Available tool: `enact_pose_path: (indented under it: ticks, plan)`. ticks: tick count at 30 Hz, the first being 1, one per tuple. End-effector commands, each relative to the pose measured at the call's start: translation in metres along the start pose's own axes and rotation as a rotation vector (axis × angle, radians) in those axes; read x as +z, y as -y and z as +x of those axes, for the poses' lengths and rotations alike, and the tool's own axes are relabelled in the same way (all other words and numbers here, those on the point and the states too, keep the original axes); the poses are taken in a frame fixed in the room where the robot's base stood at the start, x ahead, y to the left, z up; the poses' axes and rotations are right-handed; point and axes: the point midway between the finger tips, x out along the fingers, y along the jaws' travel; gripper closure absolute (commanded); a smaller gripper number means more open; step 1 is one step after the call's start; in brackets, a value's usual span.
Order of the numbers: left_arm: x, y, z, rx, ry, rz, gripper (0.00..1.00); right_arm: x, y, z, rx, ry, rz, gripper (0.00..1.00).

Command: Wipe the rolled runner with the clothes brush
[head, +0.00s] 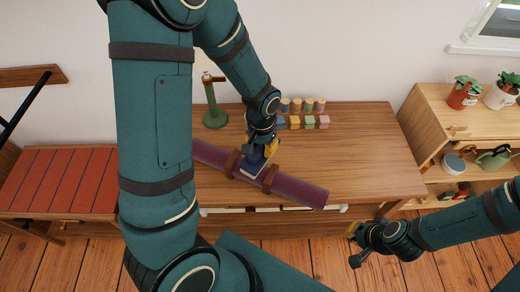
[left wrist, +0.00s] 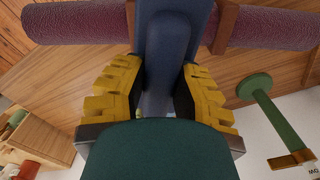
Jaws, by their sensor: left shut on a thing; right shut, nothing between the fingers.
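The rolled runner (head: 302,192) is a long purple roll lying diagonally along the front of the wooden table, with two brown straps around it. It crosses the top of the left wrist view (left wrist: 80,22). My left gripper (head: 266,150) is shut on the dark blue clothes brush (head: 251,164). The brush is over the runner between the two straps; whether it touches is hard to tell. In the left wrist view the brush (left wrist: 165,45) sits between the yellow fingers. My right gripper (head: 355,246) is shut and empty, low in front of the table's right end.
A green stand (head: 214,112) is at the back left of the table (head: 370,160). Several coloured blocks (head: 309,122) and pegs stand along the back. A shelf (head: 425,125) with potted plants is right; a red slatted bench (head: 60,182) is left. The table's right side is clear.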

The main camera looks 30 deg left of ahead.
Motion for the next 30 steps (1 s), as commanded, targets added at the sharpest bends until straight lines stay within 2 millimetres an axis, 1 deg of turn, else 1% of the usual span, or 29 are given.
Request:
enact_pose_path:
  ticks: [1,6,10,30]
  plan:
    - [-0.002,0.0,-0.008,0.0,-0.001,0.0,1.0,-0.002,0.002,-0.006,0.0,-0.003,0.001,1.0]
    - [-0.006,0.0,-0.023,0.0,-0.002,0.0,1.0,-0.004,0.006,-0.019,-0.002,-0.005,0.002,1.0]
    - [-0.008,0.001,-0.032,0.0,-0.001,0.001,1.0,-0.005,0.009,-0.026,-0.004,-0.004,0.001,1.0]
    - [-0.009,0.001,-0.032,0.0,-0.001,-0.003,1.0,-0.004,0.008,-0.026,-0.004,-0.003,0.002,1.0]
